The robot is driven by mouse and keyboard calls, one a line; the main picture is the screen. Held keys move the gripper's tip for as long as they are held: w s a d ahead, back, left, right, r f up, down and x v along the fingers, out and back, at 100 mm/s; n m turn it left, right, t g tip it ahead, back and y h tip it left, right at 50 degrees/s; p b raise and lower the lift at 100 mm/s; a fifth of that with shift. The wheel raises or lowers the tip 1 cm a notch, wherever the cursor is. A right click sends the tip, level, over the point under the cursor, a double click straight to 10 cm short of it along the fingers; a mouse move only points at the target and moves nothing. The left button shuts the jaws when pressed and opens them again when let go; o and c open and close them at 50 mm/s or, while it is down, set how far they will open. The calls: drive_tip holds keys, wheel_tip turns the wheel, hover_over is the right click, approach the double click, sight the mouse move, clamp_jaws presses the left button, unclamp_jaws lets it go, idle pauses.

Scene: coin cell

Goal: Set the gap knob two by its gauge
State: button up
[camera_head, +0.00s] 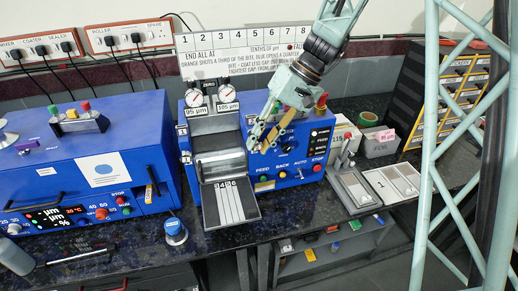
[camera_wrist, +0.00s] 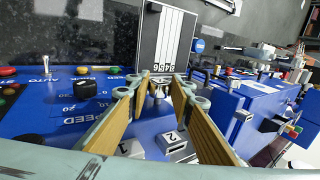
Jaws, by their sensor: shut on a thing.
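My gripper (camera_head: 264,136) reaches down to the right end of the blue coating machine (camera_head: 290,160). In the wrist view its tan-padded fingers (camera_wrist: 158,86) are shut on a small metallic knob (camera_wrist: 159,93), which looks to be gap knob two. In the head view the fingers hide the knob. Two round dial gauges stand above the roller, the left one (camera_head: 195,98) over a 95 µm label and the right one (camera_head: 228,93) over 105 µm. Their needles are too small to read.
A grey tray (camera_head: 209,208) with white strips projects from the machine's front. FEED, BACK, AUTO and STOP controls line the front, right of the tray. A printed board (camera_head: 245,45) stands behind. A second blue machine (camera_head: 80,150) is at left, and a small press (camera_head: 350,185) at right.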

drive_tip(key=shift+d+f+g+y+b, duration=0.15)
drive_tip(key=shift+f+g+y+b, duration=0.15)
drive_tip(key=shift+y+b, duration=0.9)
drive_tip(key=shift+r+y+b, duration=0.15)
drive_tip(key=shift+y+b, duration=0.15)
drive_tip(key=shift+b, duration=0.5)
drive_tip(key=o, duration=0.9)
drive_tip(key=shift+d+r, duration=0.1)
drive_tip(key=shift+v, duration=5.85)
drive_tip(key=shift+w, duration=0.15)
